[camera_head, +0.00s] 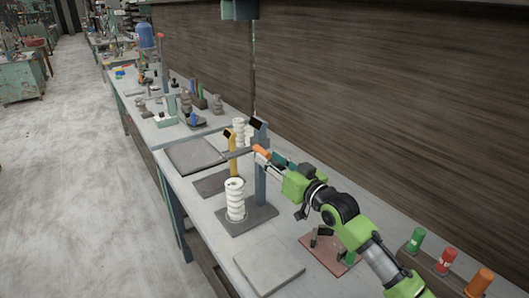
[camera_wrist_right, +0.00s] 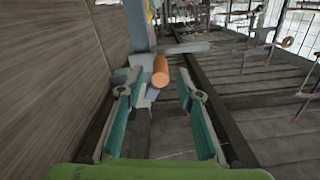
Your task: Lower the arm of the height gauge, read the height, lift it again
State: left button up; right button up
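The height gauge has a blue-grey post (camera_head: 260,180) rising from a dark base plate (camera_head: 262,214). Its horizontal arm (camera_head: 238,153) sits high on the post and ends in an orange handle (camera_head: 262,152). A white ribbed cylinder (camera_head: 235,202) stands upright on the base, below the arm with a gap between. My right gripper (camera_head: 272,160) is at the handle. In the right wrist view my right gripper (camera_wrist_right: 158,80) is open, with the orange handle (camera_wrist_right: 160,71) between its fingertips and space on both sides. A dark display tops the post. My left gripper is not in view.
A yellow post (camera_head: 233,162) and another white ribbed piece (camera_head: 239,128) stand just behind the gauge. A grey slab (camera_head: 269,266) lies in front. A block with green, red and orange cylinders (camera_head: 445,262) is at the right. A dark wooden wall (camera_head: 380,90) bounds the bench.

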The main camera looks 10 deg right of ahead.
jog(key=shift+x, duration=1.7)
grip_shut()
notch_tip(320, 180, down, 10)
jog(key=b, duration=0.6)
jog(key=shift+f, duration=0.15)
grip_release()
